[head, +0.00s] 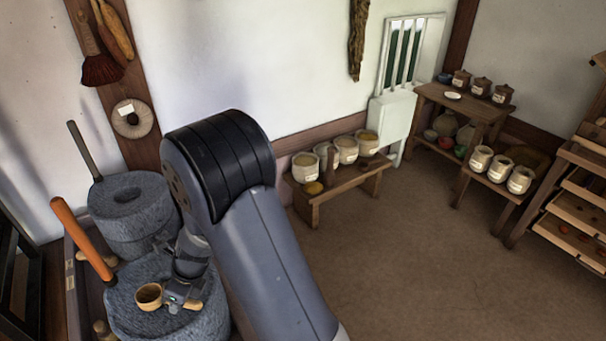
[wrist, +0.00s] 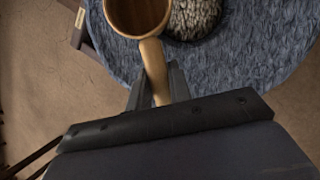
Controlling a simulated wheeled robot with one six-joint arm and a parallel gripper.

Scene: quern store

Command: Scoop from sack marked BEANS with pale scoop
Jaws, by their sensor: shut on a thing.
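My gripper (head: 178,298) is shut on the handle of a light wooden scoop (head: 149,296), over the front grey quern stone. In the wrist view the scoop's round bowl (wrist: 137,16) is at the top, with its pale handle between the fingers of my gripper (wrist: 157,85). The bowl looks empty. Several whitish sacks (head: 305,167) stand on a low bench (head: 343,186) against the wall, beyond my arm. More pale sacks (head: 500,168) stand on a bench at the right. Their labels are too small to read, so I cannot tell which is BEANS.
A front quern stone (head: 125,318) with an orange handle (head: 80,238) lies below my gripper. A second quern (head: 130,212) stands behind it. A table with small jars (head: 480,86) and a drawer rack (head: 575,205) are at right. The middle floor is clear.

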